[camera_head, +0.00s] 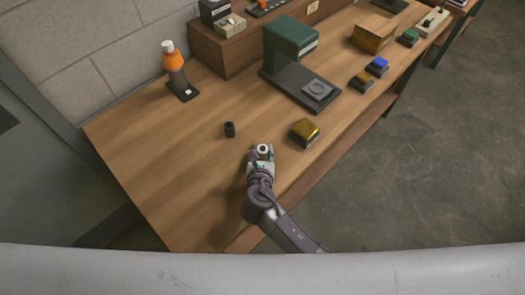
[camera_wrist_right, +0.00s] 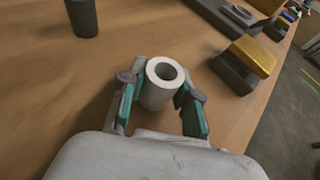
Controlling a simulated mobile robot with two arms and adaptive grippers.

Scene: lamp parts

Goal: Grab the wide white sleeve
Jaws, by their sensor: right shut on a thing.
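The wide white sleeve (camera_wrist_right: 159,92) is a short hollow cylinder standing upright between the fingers of my right gripper (camera_wrist_right: 160,97) in the right wrist view. The gripper is shut on it, with one finger on each side. In the head view the sleeve (camera_head: 263,149) shows small at the tip of my right gripper (camera_head: 262,154), low at the wooden table (camera_head: 170,150). Whether its bottom touches the table is hard to tell. My left gripper is not in view.
A small black cylinder (camera_head: 229,129) stands left of the sleeve. A block with a yellow top (camera_head: 304,131) sits to the right near the table edge. The table's left part is clear.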

